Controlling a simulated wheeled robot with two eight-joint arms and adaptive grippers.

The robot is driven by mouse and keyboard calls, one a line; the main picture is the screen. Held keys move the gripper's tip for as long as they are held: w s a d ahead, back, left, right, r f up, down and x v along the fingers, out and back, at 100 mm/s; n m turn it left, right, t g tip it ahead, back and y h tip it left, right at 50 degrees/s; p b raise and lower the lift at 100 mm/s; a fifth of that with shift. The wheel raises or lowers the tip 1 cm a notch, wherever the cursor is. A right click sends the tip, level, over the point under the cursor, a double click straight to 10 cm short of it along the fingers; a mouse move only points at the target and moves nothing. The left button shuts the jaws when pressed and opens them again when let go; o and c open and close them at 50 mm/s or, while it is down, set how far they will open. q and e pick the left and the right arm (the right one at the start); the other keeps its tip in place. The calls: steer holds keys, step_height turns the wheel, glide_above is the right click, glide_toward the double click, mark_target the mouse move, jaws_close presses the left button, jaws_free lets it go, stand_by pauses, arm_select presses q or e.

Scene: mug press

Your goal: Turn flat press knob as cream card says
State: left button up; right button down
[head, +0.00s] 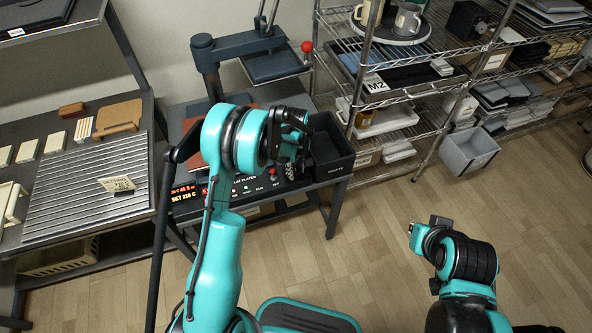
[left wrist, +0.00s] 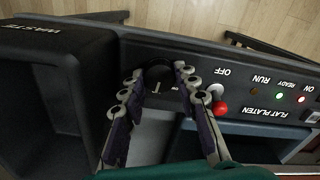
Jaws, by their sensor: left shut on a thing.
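The flat press (head: 235,45) stands on a cart, its control panel (head: 245,188) at the front with a red lit display (head: 186,195) reading "SET 210 C". My left gripper (head: 300,152) reaches down over the panel's right end. In the left wrist view its fingers (left wrist: 158,75) are shut on a round dark knob (left wrist: 158,88), one on each side; a pale mark shows on the knob. The cream card (head: 117,184) stands on a ribbed metal top at left, its print too small to read surely. My right gripper (head: 425,235) hangs over bare floor; its jaws are unclear.
A black waste bin (head: 332,150) sits close beside the knob and my left gripper. A red-tipped switch (left wrist: 221,107) and small lights (left wrist: 279,97) are on the panel nearby. Wire shelves (head: 400,75) with mugs stand behind at right. The floor (head: 370,260) at front is clear.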

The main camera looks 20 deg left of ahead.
mark_target(296, 172)
arm_select(q)
steer(key=m, duration=0.4)
steer(key=shift+b, duration=0.4)
steer(key=m, duration=0.4)
steer(key=shift+m, duration=0.4)
steer(key=o, duration=1.2)
steer(key=shift+c, duration=0.2)
step_height(296, 172, up, 12)
